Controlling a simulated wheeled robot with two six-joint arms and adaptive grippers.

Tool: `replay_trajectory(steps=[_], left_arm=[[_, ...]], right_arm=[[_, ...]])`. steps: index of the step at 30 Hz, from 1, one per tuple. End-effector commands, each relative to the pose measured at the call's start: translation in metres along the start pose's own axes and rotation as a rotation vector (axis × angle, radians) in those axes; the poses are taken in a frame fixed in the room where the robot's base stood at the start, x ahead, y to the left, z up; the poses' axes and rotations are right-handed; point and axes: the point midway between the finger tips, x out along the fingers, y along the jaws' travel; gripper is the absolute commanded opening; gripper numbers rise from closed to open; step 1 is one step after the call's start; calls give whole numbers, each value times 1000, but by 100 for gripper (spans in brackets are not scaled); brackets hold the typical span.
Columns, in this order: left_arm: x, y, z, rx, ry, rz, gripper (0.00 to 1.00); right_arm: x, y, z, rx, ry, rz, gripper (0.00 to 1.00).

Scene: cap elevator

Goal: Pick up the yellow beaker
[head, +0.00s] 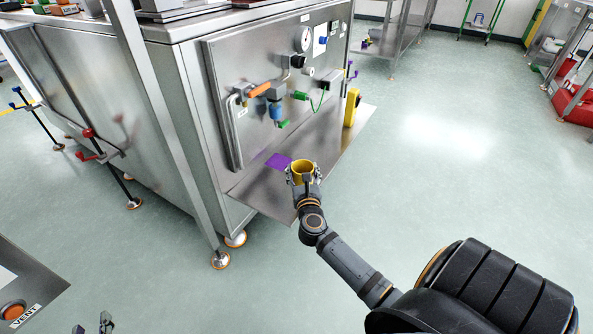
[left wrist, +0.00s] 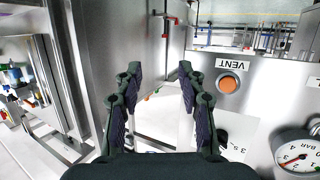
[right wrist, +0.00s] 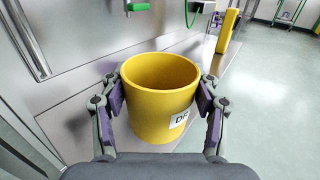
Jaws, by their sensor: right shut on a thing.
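The yellow beaker (head: 303,169) is upright, with an open top, at the low steel shelf on the machine's front. In the right wrist view the beaker (right wrist: 160,95) sits between the fingers of my right gripper (right wrist: 160,108), which is shut on its two sides. A white label with dark letters shows on its wall. In the head view my right gripper (head: 303,176) is at the beaker from the near side. My left gripper (left wrist: 157,100) is open and empty, far from the beaker; its tips (head: 93,325) show at the bottom left of the head view.
The steel shelf (head: 258,195) carries a purple square (head: 278,161) and a yellow upright block (head: 351,107). The machine panel (head: 245,80) behind has valves, a gauge and handles. A panel with an orange VENT button (left wrist: 229,83) is near my left gripper. The floor to the right is clear.

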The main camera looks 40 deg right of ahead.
Motion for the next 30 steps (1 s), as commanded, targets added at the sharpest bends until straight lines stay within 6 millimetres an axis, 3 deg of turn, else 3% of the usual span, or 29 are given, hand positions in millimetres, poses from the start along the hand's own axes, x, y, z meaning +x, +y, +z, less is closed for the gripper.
replay_trajectory(steps=[3, 9, 15, 19, 24, 30], left_arm=[[-11, 2, 47, -15, -189, 6, 40], [-44, 8, 122, -42, -492, 24, 40], [-84, 14, 170, -59, -742, 41, 40], [-104, 17, 187, -65, -852, 49, 40], [-106, 14, 177, -50, -893, 42, 40], [-106, 13, 178, -48, -903, 41, 40]], right_arm=[[-4, -10, 8, -2, -1, 2, 34], [-10, -27, 15, -2, -1, 2, 34], [-16, -46, 24, -4, -2, 2, 34], [-20, -55, 27, -2, -1, 2, 34], [-26, -72, 34, -2, -1, 2, 34], [-27, -75, 34, 1, -1, 1, 34]])
